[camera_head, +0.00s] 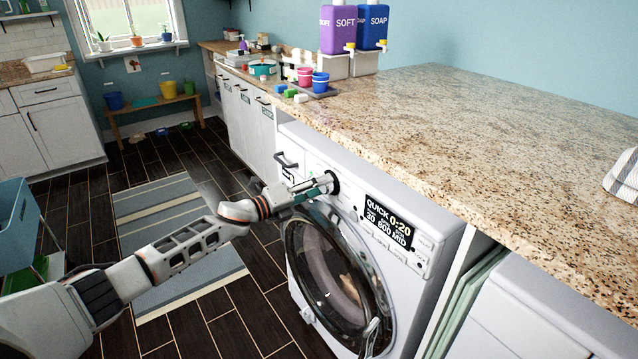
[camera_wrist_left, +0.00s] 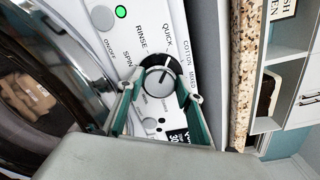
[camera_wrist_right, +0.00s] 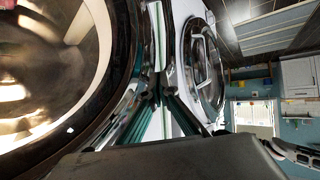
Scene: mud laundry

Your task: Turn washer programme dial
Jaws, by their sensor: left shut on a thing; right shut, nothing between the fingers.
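The white washer (camera_head: 282,210) stands under the granite counter, its round door closed. Its programme dial (camera_wrist_left: 157,82) is a silver knob in a black ring, with QUICK, RINSE, SPIN, COTTON and MIXED printed around it. The dial's pointer mark faces roughly towards QUICK. The display (camera_head: 388,224) reads QUICK 0:20. My left gripper (camera_head: 326,184) reaches the panel, and its teal fingers (camera_wrist_left: 160,100) are shut on the dial from two sides. In the head view it mostly hides the dial. My right gripper (camera_wrist_right: 157,100) is shut and empty beside a round glass door.
A green light (camera_wrist_left: 121,12) shows by the on/off button. The granite counter (camera_head: 450,120) carries purple and blue soap dispensers (camera_head: 340,30) and small cups. A second white appliance (camera_head: 540,310) stands at the right. A striped rug (camera_head: 180,240) lies on the floor.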

